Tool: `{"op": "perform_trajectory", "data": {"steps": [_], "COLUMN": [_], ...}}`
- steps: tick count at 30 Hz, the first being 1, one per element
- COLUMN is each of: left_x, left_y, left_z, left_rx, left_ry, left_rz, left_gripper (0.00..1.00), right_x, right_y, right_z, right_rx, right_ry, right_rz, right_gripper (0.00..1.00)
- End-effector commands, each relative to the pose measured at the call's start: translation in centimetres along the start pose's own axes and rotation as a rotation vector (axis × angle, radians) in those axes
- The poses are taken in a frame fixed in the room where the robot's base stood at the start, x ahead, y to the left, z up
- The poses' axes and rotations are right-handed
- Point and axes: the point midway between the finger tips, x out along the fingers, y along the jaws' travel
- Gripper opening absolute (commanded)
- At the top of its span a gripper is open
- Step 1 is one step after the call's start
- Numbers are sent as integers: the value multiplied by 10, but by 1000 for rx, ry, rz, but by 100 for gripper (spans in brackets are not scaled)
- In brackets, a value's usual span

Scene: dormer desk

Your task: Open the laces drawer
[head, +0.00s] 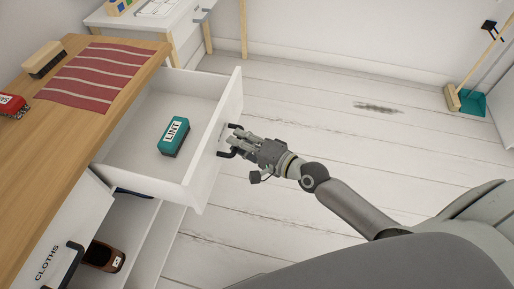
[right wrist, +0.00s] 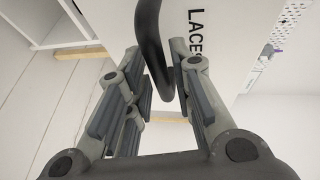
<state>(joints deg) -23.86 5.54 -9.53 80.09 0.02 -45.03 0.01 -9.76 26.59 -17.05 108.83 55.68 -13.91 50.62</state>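The laces drawer (head: 215,148) is white and stands pulled well out from under the wooden desk top in the head view. Its front carries the word LACES, partly hidden, in the right wrist view (right wrist: 222,45). A black bar handle (head: 226,154) sits on that front and also shows in the right wrist view (right wrist: 149,35). A teal box marked LINT (head: 174,137) lies inside the drawer. My left gripper is not in view.
The desk top (head: 60,135) holds a red striped mat (head: 95,75), a brush (head: 44,60) and a red item (head: 12,106). A CLOTHS drawer (head: 50,250) and a shelf with a brown shoe (head: 104,256) are below.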

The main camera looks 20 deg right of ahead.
Motion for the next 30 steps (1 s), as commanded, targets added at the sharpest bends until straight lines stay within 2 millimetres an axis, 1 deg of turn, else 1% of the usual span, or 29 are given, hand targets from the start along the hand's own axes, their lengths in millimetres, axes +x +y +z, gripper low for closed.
{"op": "perform_trajectory", "data": {"steps": [9,12,15,21,30], "left_x": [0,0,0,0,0], "left_y": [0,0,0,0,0], "left_z": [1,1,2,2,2], "left_rx": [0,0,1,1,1], "left_ry": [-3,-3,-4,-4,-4], "left_rz": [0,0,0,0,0], "left_gripper": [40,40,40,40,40], "right_x": [-63,-80,-93,-107,-109], "right_y": [2,2,2,0,0], "right_z": [1,1,1,0,0], "right_rx": [-3,-3,-2,0,1], "right_ry": [-5,-4,-3,-2,-2], "right_rz": [7,7,6,2,2], "right_gripper": [22,22,22,22,22]}}
